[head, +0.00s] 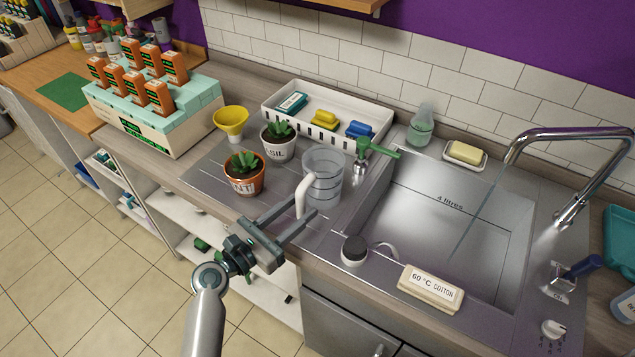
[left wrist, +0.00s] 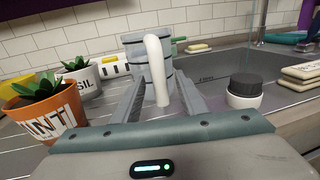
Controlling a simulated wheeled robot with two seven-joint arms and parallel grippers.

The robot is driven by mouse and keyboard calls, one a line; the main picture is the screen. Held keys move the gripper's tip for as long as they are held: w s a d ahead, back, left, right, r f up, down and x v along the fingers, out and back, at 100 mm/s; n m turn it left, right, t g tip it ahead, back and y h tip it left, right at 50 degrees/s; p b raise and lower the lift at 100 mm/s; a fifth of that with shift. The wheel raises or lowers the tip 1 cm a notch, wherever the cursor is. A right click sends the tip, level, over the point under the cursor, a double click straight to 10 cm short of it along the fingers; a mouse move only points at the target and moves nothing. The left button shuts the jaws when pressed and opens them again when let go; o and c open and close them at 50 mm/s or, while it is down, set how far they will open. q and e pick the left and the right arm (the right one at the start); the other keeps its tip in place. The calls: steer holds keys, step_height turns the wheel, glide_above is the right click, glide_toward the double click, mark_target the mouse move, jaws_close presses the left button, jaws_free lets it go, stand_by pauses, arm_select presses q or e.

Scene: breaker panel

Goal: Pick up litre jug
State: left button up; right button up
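The litre jug (head: 325,168) is a clear, ringed cylinder with a white handle (head: 301,197), upright on the ribbed drainer left of the sink. My left gripper (head: 302,207) is open at the handle's side of the jug. In the left wrist view the jug (left wrist: 138,50) stands straight ahead, with its handle (left wrist: 157,72) between the two spread fingers. A gap shows on each side of the handle, so the fingers do not appear to press it. My right gripper is not in view.
A mint pot (head: 245,177) and a basil pot (head: 279,143) stand close left of the jug.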

mark_target(300, 188)
arm_select(q)
steer(key=shift+x, duration=0.8)
steer(key=shift+c, duration=0.3)
jaws_close()
steer(key=shift+r, duration=0.1)
step_height(300, 188, up, 10)
steer(key=shift+f, duration=0.1)
stand_by(0.5)
